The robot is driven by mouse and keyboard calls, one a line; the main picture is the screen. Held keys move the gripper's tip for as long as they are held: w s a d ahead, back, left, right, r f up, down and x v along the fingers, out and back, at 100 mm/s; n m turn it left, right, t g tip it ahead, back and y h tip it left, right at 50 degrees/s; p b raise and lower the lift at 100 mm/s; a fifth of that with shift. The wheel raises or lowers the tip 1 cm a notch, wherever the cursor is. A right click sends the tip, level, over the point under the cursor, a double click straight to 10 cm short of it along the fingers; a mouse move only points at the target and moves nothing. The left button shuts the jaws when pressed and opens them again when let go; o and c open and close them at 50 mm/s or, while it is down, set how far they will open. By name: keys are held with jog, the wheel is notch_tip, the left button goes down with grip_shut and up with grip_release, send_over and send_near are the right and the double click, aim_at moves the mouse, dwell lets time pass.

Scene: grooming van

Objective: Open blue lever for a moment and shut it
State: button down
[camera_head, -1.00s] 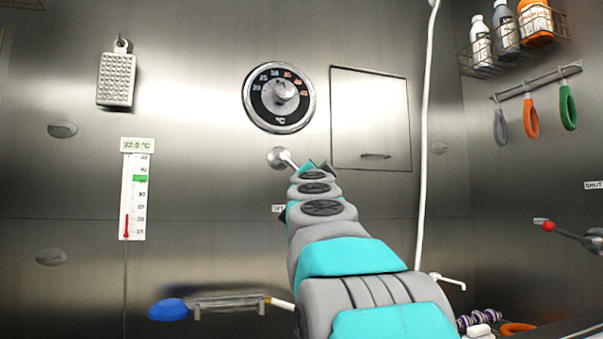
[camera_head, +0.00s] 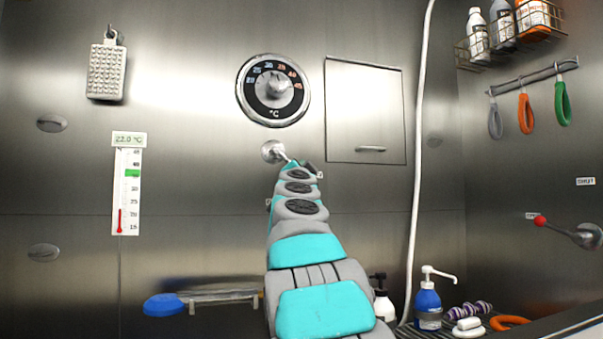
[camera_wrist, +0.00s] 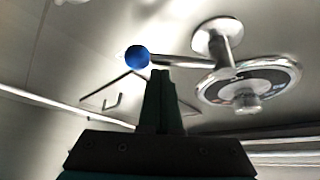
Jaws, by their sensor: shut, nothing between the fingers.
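The blue lever has a round blue knob (camera_wrist: 137,57) on a thin metal rod from a round wall hub, seen in the wrist view. In the head view its hub (camera_head: 272,151) sits on the steel wall below the dial; my arm hides the knob there. My gripper (camera_wrist: 159,72) is shut and empty. In the wrist view its fingertips appear just below and right of the knob, near the rod; I cannot tell whether they touch. In the head view my gripper (camera_head: 307,167) is mostly hidden by my own wrist.
The temperature dial (camera_head: 273,90) and a closed cabinet door (camera_head: 366,112) are above the lever. A thermometer (camera_head: 127,185) hangs left. A red-knobbed lever (camera_head: 562,228) is on the right wall. A white hose (camera_head: 418,150) runs down, with a blue pump bottle (camera_head: 428,305) below.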

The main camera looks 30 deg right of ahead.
jog(key=shift+w+a+f, duration=0.2)
jog(key=shift+a+f, duration=0.3)
jog(key=shift+f, duration=0.05)
dwell(0.7)
jog(key=shift+w+a+f+p, duration=0.15)
jog(key=shift+a+f, duration=0.15)
jog(key=shift+a, duration=0.35)
jog(key=shift+w+a+f+p, duration=0.2)
jog(key=shift+a+f, duration=0.1)
jog(key=shift+a, duration=0.35)
jog(key=shift+w+a+f+p, duration=0.15)
jog(key=shift+a+f, duration=0.15)
jog(key=shift+a, duration=0.35)
jog(key=shift+a+f, duration=0.1)
jog(key=shift+a, duration=0.05)
jog(key=s+d, duration=0.2)
jog(key=d, duration=0.2)
jog(key=s+a, duration=0.7)
